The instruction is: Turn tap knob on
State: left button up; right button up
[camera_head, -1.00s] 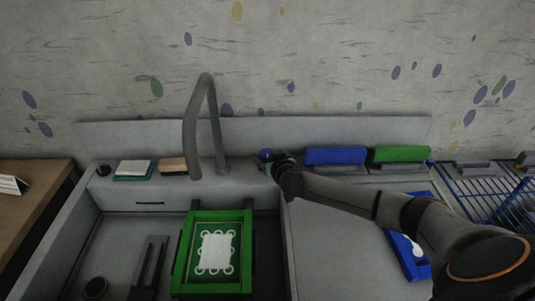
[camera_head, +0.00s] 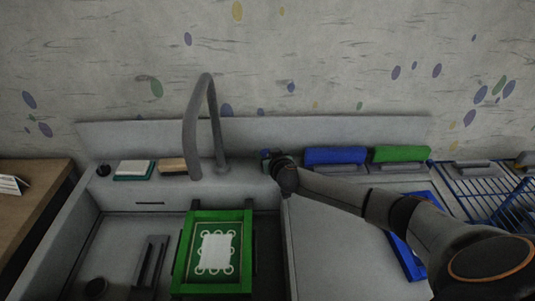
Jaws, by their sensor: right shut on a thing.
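The grey tap (camera_head: 212,120) rises from the back ledge of the sink and arches over it. My right gripper (camera_head: 273,158) is at the back ledge, just right of the tap's base. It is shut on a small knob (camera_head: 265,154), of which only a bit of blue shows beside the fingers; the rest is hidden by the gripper. No water shows under the spout. My left gripper is not in view.
A green frame with a white printed panel (camera_head: 189,252) sits in the sink basin (camera_head: 120,232). A sponge and a brush lie on the ledge left of the tap. Blue (camera_head: 335,155) and green (camera_head: 400,153) rolled items lie right of my gripper. A blue wire rack (camera_head: 490,190) stands at far right.

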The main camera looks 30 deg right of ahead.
jog(key=c, duration=0.7)
